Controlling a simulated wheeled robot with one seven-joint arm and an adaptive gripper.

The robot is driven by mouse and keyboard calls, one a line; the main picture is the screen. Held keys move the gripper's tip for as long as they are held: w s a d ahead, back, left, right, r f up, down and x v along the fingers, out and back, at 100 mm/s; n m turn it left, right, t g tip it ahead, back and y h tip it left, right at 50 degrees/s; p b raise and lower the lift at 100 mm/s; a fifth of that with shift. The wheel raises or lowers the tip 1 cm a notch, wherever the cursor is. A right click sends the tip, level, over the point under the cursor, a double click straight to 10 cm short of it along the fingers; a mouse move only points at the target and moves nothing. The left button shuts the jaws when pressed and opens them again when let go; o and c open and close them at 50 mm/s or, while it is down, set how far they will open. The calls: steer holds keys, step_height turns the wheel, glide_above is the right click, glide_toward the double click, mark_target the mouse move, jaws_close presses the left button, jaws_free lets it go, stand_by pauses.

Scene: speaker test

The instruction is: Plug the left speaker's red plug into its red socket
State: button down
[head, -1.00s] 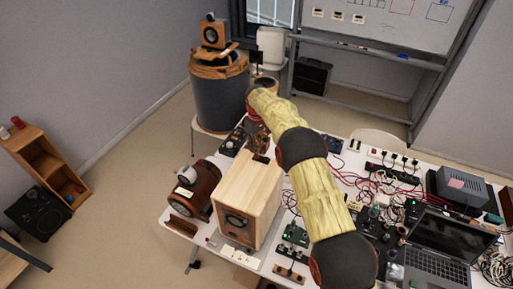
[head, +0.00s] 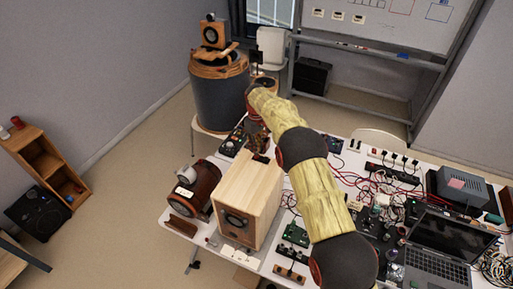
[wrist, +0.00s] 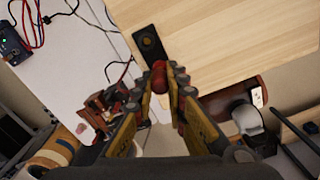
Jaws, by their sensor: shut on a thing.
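The light wood speaker (head: 252,190) stands on the white table, its driver facing me in the head view. My gripper (wrist: 168,92) is shut on the red plug (wrist: 159,68), whose rounded red end shows between the fingertips, at the lower end of the plate. I cannot tell whether the plug touches the plate. I cannot make out the red socket. In the head view, my gripper (head: 258,143) is small and partly hidden, just behind the speaker.
A dark reddish-brown round device (head: 197,187) stands close left of the speaker. Circuit boards, cables, a power strip (head: 393,174) and a laptop (head: 438,245) crowd the table to the right. A wood-topped barrel (head: 220,95) stands behind.

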steer(key=shift+f+b, duration=0.45)
steer(key=shift+f, duration=0.45)
stand_by(0.3)
steer(key=c, duration=1.7)
jaws_free()
steer(key=shift+r, duration=0.1)
steer(key=shift+r+p, duration=1.6)
steer(key=shift+r, duration=2.15)
steer(key=shift+w, duration=0.1)
